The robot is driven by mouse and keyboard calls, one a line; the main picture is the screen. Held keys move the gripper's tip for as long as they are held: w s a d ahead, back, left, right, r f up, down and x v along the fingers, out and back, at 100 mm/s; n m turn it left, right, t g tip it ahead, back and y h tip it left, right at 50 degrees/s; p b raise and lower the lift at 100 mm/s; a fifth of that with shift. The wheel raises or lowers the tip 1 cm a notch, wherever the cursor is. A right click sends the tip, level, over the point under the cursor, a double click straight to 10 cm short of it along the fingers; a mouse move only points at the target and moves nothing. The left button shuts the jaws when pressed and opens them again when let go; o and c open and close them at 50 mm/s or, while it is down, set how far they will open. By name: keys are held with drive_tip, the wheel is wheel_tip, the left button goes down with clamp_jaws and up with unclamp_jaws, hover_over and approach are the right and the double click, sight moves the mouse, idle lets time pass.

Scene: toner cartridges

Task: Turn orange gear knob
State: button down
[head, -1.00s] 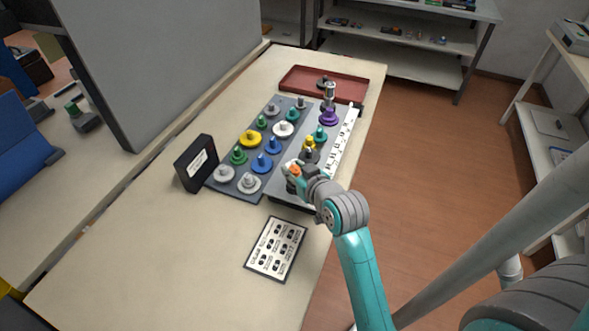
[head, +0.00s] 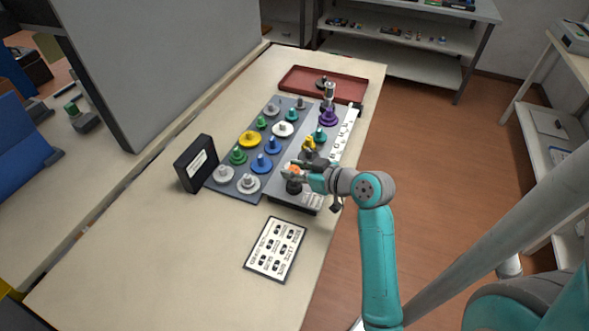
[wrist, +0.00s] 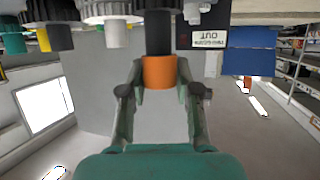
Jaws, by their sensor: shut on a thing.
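The orange gear knob (head: 292,170) is at the near end of the grey panel, above a dark round base (head: 293,187). In the wrist view the orange knob (wrist: 159,73) is a short cylinder on a black shaft (wrist: 158,32), between my two fingers. My gripper (wrist: 160,78) is shut on the knob, one finger on each side. In the head view my gripper (head: 299,171) reaches the knob from the right, nearly level, and its fingers partly hide it.
A blue-grey board (head: 228,188) with several coloured gears lies left of the panel. A purple gear (head: 328,116) stands toward the panel's far end. A black box (head: 196,163), a printed card (head: 275,250) and a red tray (head: 350,90) are also on the table.

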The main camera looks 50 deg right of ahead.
drive_tip(key=c, duration=0.8)
unclamp_jaws()
drive_tip(key=v, duration=1.2)
drive_tip(key=shift+w, duration=0.1)
